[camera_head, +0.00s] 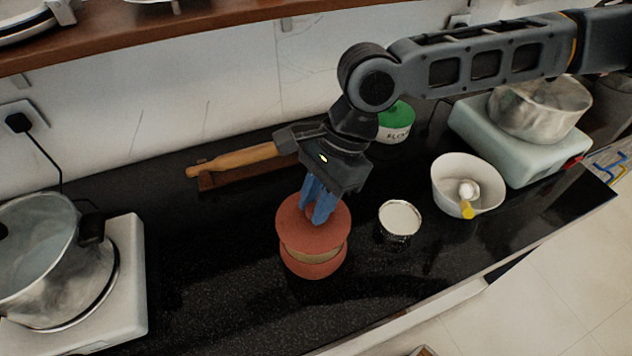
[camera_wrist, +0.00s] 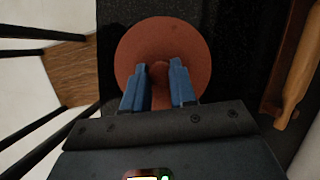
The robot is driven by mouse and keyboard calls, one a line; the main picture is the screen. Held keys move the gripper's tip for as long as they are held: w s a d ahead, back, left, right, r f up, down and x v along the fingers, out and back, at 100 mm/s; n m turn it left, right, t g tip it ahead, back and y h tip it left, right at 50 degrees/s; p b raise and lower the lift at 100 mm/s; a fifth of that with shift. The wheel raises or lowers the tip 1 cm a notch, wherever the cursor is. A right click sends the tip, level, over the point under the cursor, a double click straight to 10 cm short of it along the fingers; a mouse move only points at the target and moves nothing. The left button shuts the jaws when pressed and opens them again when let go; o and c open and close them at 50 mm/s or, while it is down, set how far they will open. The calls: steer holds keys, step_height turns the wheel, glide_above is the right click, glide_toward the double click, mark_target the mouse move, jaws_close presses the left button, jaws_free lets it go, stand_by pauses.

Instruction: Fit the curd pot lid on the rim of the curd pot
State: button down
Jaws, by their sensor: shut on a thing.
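The curd pot (camera_head: 312,264) is a reddish clay pot with a tan band, standing upright on the black counter. The curd pot lid (camera_head: 292,225) is a reddish clay disc at the top of the pot; it also fills the middle of the wrist view (camera_wrist: 137,55). My gripper (camera_head: 318,215) points down over the lid, its blue fingers shut on the lid's central knob, which also shows between the fingers in the wrist view (camera_wrist: 160,70). The lid covers the pot's opening and hides the rim. I cannot tell whether it is fully seated or slightly above the rim.
A small jar with a white top (camera_head: 400,217) stands close to the right. A white bowl (camera_head: 451,172) is farther right. A wooden rolling pin (camera_head: 240,158) lies behind. A metal pot (camera_head: 40,260) on a stove is at left. The counter in front of the pot is clear.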

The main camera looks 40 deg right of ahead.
steer(key=shift+f+b, duration=1.85)
steer(key=shift+b, duration=0.2)
steer(key=shift+p, duration=0.45)
steer(key=shift+f, duration=0.4)
steer(key=shift+r+p, duration=0.55)
steer(key=shift+p, duration=0.45)
steer(key=shift+f+p, duration=0.35)
steer(key=shift+f, duration=0.4)
stand_by(0.8)
steer(key=c, duration=0.8)
jaws_free()
steer(key=shift+o, duration=0.3)
steer(key=o, duration=0.5)
